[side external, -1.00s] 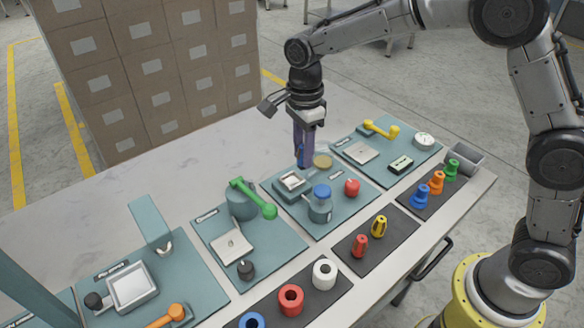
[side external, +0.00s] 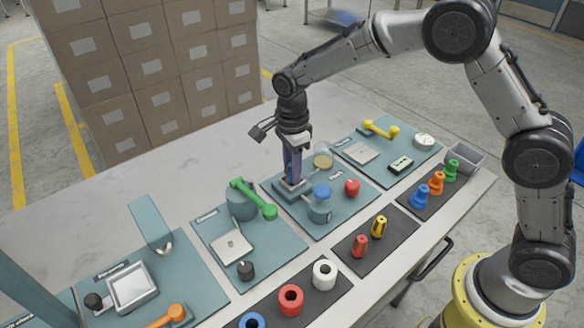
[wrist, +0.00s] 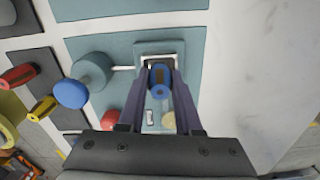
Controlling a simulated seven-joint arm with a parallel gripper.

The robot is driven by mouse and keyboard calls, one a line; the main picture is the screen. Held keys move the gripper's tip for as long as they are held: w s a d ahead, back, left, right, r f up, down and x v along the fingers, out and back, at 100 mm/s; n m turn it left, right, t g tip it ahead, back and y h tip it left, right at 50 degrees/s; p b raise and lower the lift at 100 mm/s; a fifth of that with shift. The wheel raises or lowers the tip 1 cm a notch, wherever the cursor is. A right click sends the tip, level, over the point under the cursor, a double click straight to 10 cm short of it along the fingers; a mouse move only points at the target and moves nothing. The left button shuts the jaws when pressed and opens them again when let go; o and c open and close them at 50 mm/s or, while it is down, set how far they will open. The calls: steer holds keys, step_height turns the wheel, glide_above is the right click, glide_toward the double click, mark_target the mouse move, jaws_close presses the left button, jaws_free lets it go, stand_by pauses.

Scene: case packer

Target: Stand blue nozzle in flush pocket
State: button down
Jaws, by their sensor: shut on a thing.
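My gripper (side external: 292,180) points down over the pale square-framed pocket (side external: 283,193) on the middle teal panel. In the wrist view its two purple fingers (wrist: 159,72) are shut on the blue nozzle (wrist: 161,91). The nozzle sits between the fingertips, inside the outline of the pocket frame (wrist: 146,46) as seen from the wrist. In the side view the fingers and frame hide the nozzle. I cannot tell whether its lower end touches the pocket floor.
Red (side external: 360,246) and yellow (side external: 379,227) nozzles stand on a dark mat.

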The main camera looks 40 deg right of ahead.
steer(key=c, duration=0.6)
jaws_free()
steer(key=shift+f, duration=0.1)
step_height(320, 180, up, 13)
steer(key=shift+f, duration=0.2)
steer(key=s+d+r+n+t, duration=0.1)
steer(key=s+d+r+n, duration=0.3)
steer(key=s, duration=0.3)
steer(key=s+d+r+n+t, duration=0.2)
steer(key=s+d+r+n, duration=0.25)
steer(key=s, duration=0.25)
steer(key=s+d+f+n+t, duration=0.1)
steer(key=s+d+f+n, duration=0.1)
steer(key=s+n, duration=0.3)
steer(key=s+d+f+n+t, duration=0.1)
steer(key=s+d+f+n, duration=0.1)
steer(key=s+n, duration=0.4)
steer(key=s, duration=0.5)
steer(key=shift+f+t, duration=0.3)
steer(key=shift+f, duration=0.05)
